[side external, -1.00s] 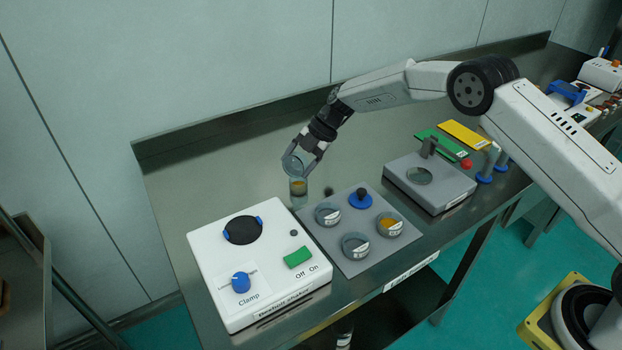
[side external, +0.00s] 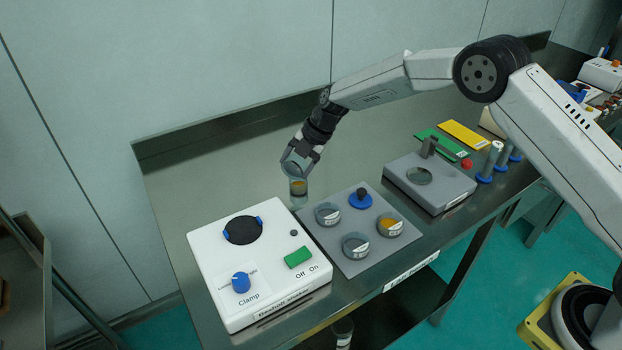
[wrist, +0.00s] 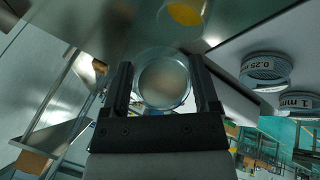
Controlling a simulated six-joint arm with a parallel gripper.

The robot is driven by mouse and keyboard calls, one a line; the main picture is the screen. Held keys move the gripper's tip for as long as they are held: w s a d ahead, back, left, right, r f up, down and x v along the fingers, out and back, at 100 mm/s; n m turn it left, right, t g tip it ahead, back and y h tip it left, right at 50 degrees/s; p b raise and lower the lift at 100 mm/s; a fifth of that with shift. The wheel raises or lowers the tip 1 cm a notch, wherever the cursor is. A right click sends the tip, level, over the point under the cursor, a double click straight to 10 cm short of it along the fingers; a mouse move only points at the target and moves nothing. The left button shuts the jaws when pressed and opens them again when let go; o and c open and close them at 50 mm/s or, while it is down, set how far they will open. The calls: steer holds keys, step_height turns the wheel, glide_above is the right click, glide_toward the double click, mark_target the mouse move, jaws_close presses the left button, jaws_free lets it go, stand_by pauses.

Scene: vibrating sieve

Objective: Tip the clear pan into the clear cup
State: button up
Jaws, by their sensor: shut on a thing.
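The clear pan (wrist: 163,83) is held between the two fingers of my gripper (wrist: 163,92) in the wrist view. It looks empty there, with only a greyish see-through bottom. In the side view my gripper (side external: 296,160) holds the pan steeply tilted, just above the clear cup (side external: 299,196). The cup stands on the metal bench behind the white shaker and has some orange material in it. That material also shows as a yellow patch in the cup at the top of the wrist view (wrist: 186,13). Whether pan and cup touch is unclear.
The white shaker (side external: 265,280) stands in front of the cup. A grey plate (side external: 361,271) to its right carries several ring sieves, one with orange material (side external: 389,223), and a blue knobbed piece (side external: 360,198). A grey device (side external: 445,190) is farther right. The bench left of the cup is clear.

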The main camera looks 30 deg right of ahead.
mark_target(292, 162)
steer(key=shift+s+a+r+n+t+h, duration=0.1)
steer(key=shift+a+n+t+h, duration=0.1)
steer(key=shift+t+h, duration=0.3)
steer(key=shift+s+a+r+n+t+h, duration=0.1)
steer(key=shift+a+t+h, duration=0.05)
steer(key=shift+h, duration=0.55)
steer(key=shift+s+a+r+n+t+h, duration=0.1)
steer(key=shift+a+t+h, duration=0.1)
steer(key=shift+t+h, duration=0.3)
steer(key=shift+h, duration=0.3)
steer(key=shift+s+a+r+n+t+h, duration=0.15)
steer(key=shift+a+n+t+h, duration=0.1)
steer(key=shift+t+h, duration=0.5)
steer(key=shift+s+a+r+n+t+h, duration=0.15)
steer(key=shift+n+t+h, duration=0.2)
steer(key=shift+h, duration=0.6)
steer(key=shift+r+t+h, duration=0.15)
steer(key=shift+t+h, duration=0.1)
steer(key=shift+h, duration=0.15)
